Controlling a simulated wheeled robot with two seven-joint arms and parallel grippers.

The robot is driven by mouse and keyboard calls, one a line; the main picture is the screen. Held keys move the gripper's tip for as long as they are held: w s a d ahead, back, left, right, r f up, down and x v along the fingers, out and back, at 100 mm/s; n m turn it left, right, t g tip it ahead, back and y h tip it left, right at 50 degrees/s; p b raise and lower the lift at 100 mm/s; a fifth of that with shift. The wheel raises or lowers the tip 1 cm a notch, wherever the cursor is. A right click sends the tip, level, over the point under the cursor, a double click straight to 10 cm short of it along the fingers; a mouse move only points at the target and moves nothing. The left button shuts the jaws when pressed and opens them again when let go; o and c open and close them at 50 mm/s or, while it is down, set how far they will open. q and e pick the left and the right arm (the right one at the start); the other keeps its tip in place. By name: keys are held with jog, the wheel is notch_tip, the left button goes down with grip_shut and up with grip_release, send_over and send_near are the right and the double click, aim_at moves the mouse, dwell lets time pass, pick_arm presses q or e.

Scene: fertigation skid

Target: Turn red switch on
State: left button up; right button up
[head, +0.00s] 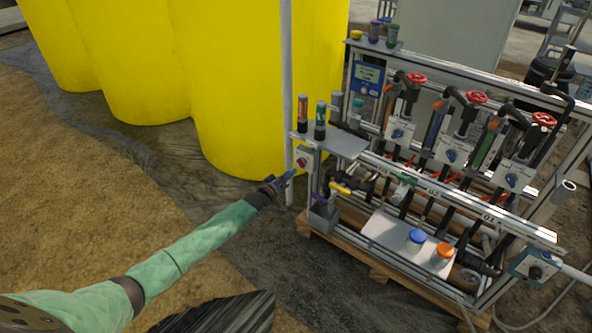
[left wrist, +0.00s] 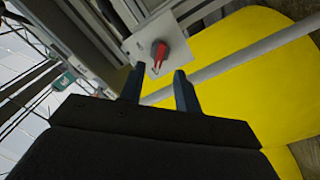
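The red switch (head: 302,162) is a small red handle on a pale square plate at the left end of the skid, below the grey shelf. In the left wrist view the red switch (left wrist: 159,52) sits on its light plate (left wrist: 150,38), just beyond my fingertips. My left gripper (head: 290,174) is close to the switch, slightly below and left of it in the head view. In the left wrist view its two dark fingers (left wrist: 158,84) are apart with nothing between them, and a gap shows between the tips and the switch. My right gripper is not in view.
A thin upright pole (head: 288,100) stands right beside my left gripper. Large yellow tanks (head: 240,90) are behind it. The grey shelf (head: 340,143) with bottles juts out above the switch. A yellow-handled valve (head: 340,188) is to the right. Open ground lies left.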

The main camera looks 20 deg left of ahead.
aim_at(301, 163)
pick_arm(q)
jog(key=shift+x, duration=2.95)
grip_shut()
